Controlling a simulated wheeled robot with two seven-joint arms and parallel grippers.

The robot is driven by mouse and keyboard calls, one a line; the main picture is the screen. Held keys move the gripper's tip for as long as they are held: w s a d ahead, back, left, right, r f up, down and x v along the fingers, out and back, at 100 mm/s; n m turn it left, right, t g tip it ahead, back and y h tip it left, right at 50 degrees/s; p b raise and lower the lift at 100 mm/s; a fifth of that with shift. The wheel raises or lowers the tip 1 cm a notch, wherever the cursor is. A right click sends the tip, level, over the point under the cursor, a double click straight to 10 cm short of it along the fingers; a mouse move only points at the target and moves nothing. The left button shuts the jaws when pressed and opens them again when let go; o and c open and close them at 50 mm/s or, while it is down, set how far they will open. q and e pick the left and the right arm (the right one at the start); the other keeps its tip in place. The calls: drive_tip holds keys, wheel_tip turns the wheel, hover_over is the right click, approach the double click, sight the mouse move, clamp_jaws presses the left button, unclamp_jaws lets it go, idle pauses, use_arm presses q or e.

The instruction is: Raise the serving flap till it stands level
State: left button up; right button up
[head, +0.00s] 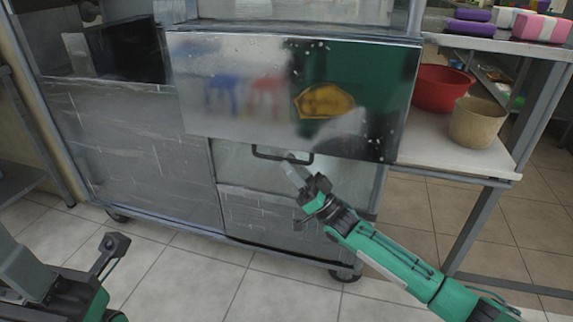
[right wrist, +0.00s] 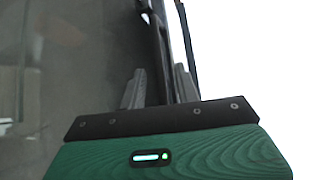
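The serving flap (head: 240,110) is a shiny metal panel on the cart's front, hanging steeply down from its upper edge. A dark bar handle (head: 268,156) sits at its lower edge. My right gripper (head: 296,173) is at the right part of this handle. In the right wrist view the fingers of my right gripper (right wrist: 161,85) stand apart, with a dark bar, seemingly the handle (right wrist: 158,45), running between them; firm contact cannot be made out. My left gripper (head: 112,254) is low at the left, away from the flap, and its finger opening is unclear.
The metal cart (head: 145,170) stands on wheels on a tiled floor. At its right, a side table (head: 425,150) holds a red basin (head: 440,90) and a tan bucket (head: 478,122). Wrapped packs (head: 540,27) lie on the shelf above. Floor before the cart is clear.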

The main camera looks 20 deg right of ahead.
drive_tip(key=shift+x, duration=1.25)
clamp_jaws()
drive_tip(key=shift+s, duration=0.1)
